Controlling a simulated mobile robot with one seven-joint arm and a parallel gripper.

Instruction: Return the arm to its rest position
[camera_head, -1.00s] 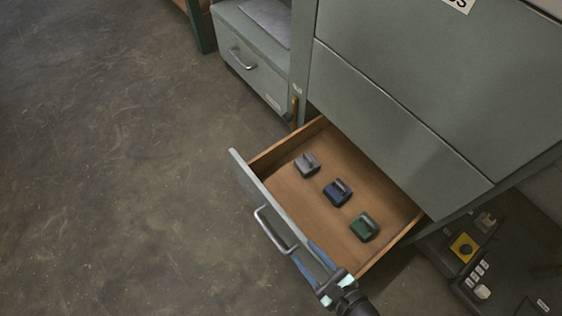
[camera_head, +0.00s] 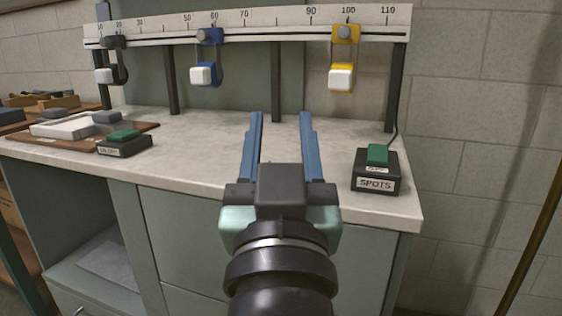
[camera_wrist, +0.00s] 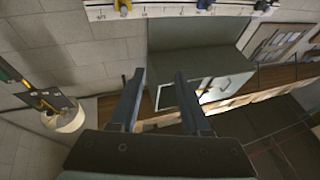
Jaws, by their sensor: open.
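My gripper (camera_head: 281,118) is raised in front of the bench in the head view. Its two blue fingers are spread apart with nothing between them, and they point away toward the back of the bench. In the wrist view my gripper (camera_wrist: 160,76) also shows both fingers apart and empty. My dark wrist fills the lower middle of the head view. The grey-green bench with its pale worktop (camera_head: 215,160) lies behind and below the fingers. The drawer with the small blocks is out of view.
A numbered rail (camera_head: 270,20) crosses the back, carrying a dark lamp (camera_head: 104,76), a blue lamp (camera_head: 205,73) and a yellow lamp (camera_head: 341,77). A SPOTS switch box (camera_head: 375,182) stands at right. Another green-button box (camera_head: 124,148) and a tray (camera_head: 70,127) are at left.

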